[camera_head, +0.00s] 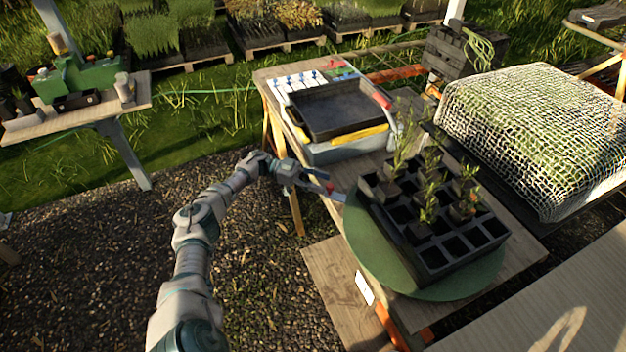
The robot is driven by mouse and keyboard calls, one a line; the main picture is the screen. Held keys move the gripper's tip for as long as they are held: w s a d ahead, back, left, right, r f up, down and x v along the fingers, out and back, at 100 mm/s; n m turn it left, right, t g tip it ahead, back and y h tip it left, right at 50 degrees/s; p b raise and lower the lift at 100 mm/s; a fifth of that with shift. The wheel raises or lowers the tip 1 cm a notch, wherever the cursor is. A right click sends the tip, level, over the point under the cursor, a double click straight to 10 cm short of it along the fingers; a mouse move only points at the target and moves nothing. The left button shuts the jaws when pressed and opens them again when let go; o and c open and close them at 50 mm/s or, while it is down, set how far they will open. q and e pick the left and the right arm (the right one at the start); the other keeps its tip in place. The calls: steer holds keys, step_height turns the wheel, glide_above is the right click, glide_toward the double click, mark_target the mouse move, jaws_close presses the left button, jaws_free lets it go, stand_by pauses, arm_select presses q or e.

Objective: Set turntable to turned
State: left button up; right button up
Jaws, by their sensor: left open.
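The turntable is a round green disc (362,246) on the wooden table. A black cell tray (440,262) stands on it, set at an angle, and hides most of the disc's middle. Several small potted seedlings (462,205) stand in the tray's cells, mostly toward the far side; the near cells look empty. My left gripper (332,190) is open at the table's left edge, just left of the tray's far left corner and the disc's rim. I cannot tell whether it touches the disc. My right gripper is not in view.
A grey bin (335,152) with a dark tray (340,108) on top stands behind the turntable. A net-covered block (535,130) is at the right. A side table (85,115) with a green machine (82,78) is far left. Gravel lies left of the table.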

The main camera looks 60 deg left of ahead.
arm_select(q)
steer(key=shift+f+v, duration=0.2)
steer(key=shift+v, duration=1.75)
steer(key=shift+w, duration=0.2)
